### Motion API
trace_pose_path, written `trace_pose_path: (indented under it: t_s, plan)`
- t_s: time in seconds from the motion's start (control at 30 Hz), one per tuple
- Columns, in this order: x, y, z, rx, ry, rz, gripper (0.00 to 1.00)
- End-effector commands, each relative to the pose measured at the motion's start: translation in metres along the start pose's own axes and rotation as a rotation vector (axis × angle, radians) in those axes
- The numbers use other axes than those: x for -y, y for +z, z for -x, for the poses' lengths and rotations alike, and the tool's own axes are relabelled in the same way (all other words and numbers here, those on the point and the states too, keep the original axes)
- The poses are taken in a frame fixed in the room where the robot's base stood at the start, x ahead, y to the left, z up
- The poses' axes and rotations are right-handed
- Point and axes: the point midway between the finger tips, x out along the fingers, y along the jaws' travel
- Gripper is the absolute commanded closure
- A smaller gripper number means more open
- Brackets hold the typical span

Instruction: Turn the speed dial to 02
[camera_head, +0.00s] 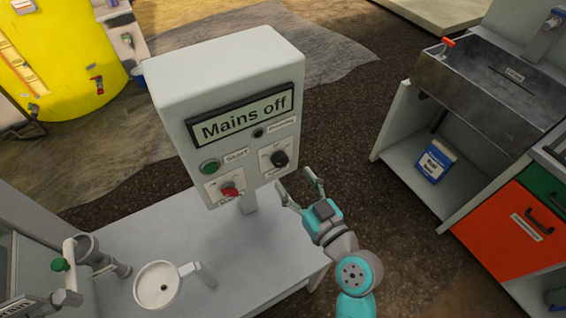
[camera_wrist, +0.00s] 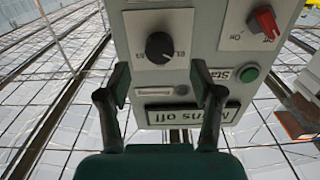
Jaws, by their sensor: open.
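The control box (camera_head: 228,75) is a pale grey panel on a post, with a display reading "Mains off" (camera_head: 243,115). A black round knob (camera_head: 279,158), which looks like the speed dial, sits at the panel's lower right. It also shows in the wrist view (camera_wrist: 159,47), where the panel appears upside down. My gripper (camera_head: 294,183) is open and empty in front of the panel, just below and right of the knob. In the wrist view the fingertips (camera_wrist: 160,82) are spread apart, with the knob beyond them and not touched.
A green start button (camera_head: 209,167) and a red rotary switch (camera_head: 230,189) are left of the knob. A small dark indicator (camera_head: 257,133) is above it. A sink cabinet (camera_head: 480,95) is at right; dark floor lies between.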

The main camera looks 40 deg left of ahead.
Motion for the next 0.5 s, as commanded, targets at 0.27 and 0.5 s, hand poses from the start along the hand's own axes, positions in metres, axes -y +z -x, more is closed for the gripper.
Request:
trace_pose_path:
  t_s: [0.27,0.5]
  plan:
    - [0.000,0.000,-0.045,-0.001,0.000,0.000,0.34]
    - [0.000,0.000,-0.060,0.000,0.001,0.000,0.34]
